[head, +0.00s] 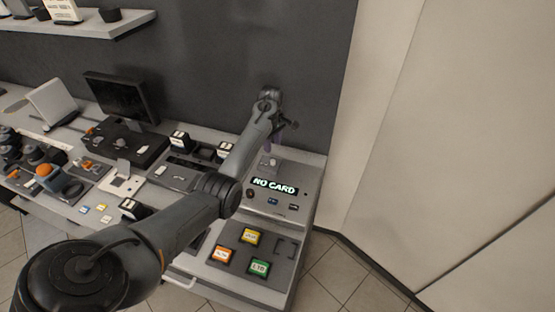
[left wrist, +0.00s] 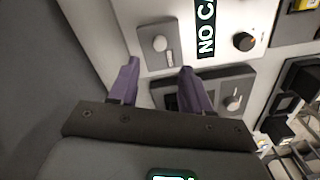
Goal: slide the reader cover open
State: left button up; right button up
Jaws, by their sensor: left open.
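A grey plate with a small round knob, which looks like the reader cover (head: 262,164), lies on the sloped console just behind the lit "NO CARD" display (head: 275,187). In the left wrist view this cover (left wrist: 150,62) shows beside the display (left wrist: 206,28). My left gripper (head: 281,143) hangs above the cover, pointing down. Its purple fingers (left wrist: 159,66) are apart with nothing between them. In the left wrist view the knob appears just past the fingertips, roughly between their lines; I cannot tell the exact gap. My right gripper is not in view.
A second grey panel with a dark slot and knob (left wrist: 236,92) is close to one finger. Orange, yellow and green card blocks (head: 258,267) lie on the lower front panel. A dark wall (head: 310,60) rises behind the console. A monitor (head: 121,97) stands further left.

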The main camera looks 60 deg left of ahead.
aim_at(273, 161)
pick_arm(q)
notch_tip(273, 161, down, 9)
jog(key=shift+r+b, duration=0.2)
jog(key=shift+b, duration=0.15)
jog(key=shift+c, duration=0.3)
grip_shut()
